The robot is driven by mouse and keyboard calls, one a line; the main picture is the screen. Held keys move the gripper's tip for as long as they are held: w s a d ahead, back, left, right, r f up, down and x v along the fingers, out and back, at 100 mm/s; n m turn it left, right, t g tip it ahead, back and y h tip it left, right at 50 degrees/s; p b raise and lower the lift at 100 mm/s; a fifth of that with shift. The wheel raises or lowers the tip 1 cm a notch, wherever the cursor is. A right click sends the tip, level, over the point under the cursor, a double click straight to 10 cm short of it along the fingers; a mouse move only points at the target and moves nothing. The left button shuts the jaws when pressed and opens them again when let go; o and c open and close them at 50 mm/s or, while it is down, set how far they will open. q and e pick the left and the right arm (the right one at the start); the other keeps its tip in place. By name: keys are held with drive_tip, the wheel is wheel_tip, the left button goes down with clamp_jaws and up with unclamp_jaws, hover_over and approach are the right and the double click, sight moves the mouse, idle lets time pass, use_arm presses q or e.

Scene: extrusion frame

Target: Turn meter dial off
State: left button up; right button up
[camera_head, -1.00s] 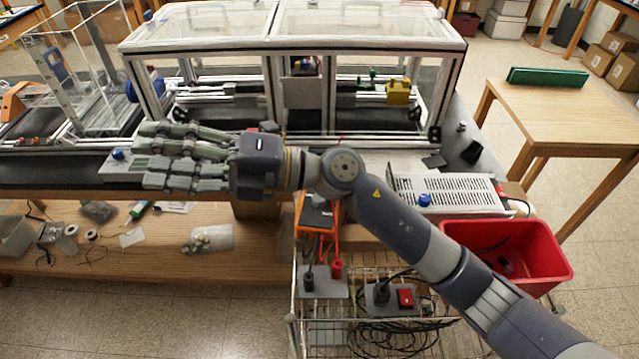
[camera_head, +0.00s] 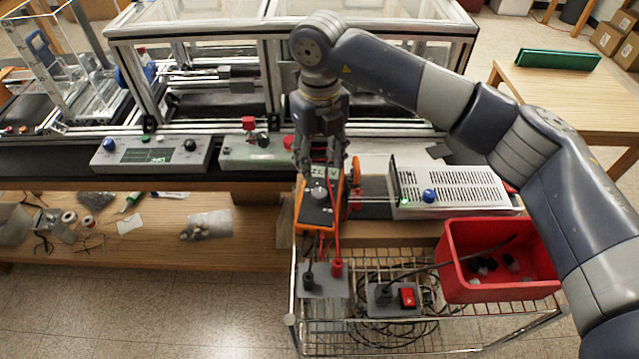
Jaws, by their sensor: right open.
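The meter (camera_head: 311,217) is an orange handheld unit with a dark face, leaning at the front edge of the bench. Its round grey dial (camera_head: 319,193) shows in the middle of the face; its pointer setting is too small to read. The display above the dial is partly covered. My right gripper (camera_head: 322,172) points down over the upper part of the meter, its fingers open and empty just above the dial. I cannot tell whether they touch the meter. My left gripper is not in view.
Red and black leads run down from the meter to sockets (camera_head: 325,280) on the wire cart. A red bin (camera_head: 495,288) and a perforated power supply (camera_head: 455,188) with a blue knob stand to the right. Control boxes (camera_head: 150,155) and the extrusion frame (camera_head: 200,35) lie left and behind.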

sight(320, 193)
wheel_tip(320, 193, down, 8)
drive_tip(key=p, duration=0.3)
drive_tip(key=shift+f, duration=0.6)
drive_tip(key=shift+c, duration=0.6)
drive_tip(key=c, duration=1)
